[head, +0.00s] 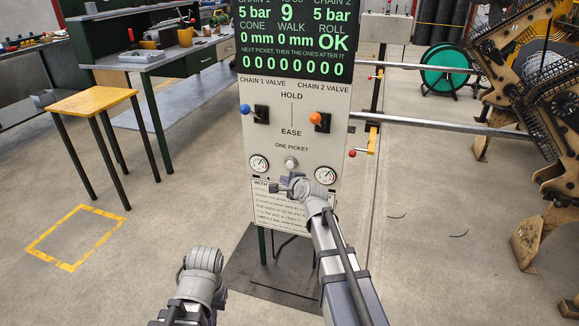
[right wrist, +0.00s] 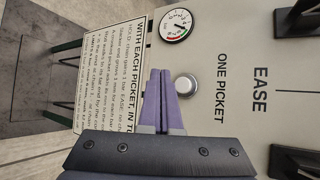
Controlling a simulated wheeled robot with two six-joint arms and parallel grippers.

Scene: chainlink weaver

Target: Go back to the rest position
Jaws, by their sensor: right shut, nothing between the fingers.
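My right gripper (head: 284,182) is shut and empty in front of the lower part of the control panel (head: 258,135). In the right wrist view its purple-grey fingers (right wrist: 160,76) lie together, beside the round ONE PICKET button (right wrist: 186,86). In the head view the button (head: 291,163) shows just above the gripper. I cannot tell whether the fingertips touch the panel. My left arm (head: 201,272) shows at the bottom of the head view, but its gripper is not in view.
Two valve levers, blue-knobbed (head: 245,110) and orange-knobbed (head: 316,118), stick out from the panel above two gauges. A yellow-topped table (head: 93,101) stands at the left. Heavy chain machinery (head: 540,150) is at the right.

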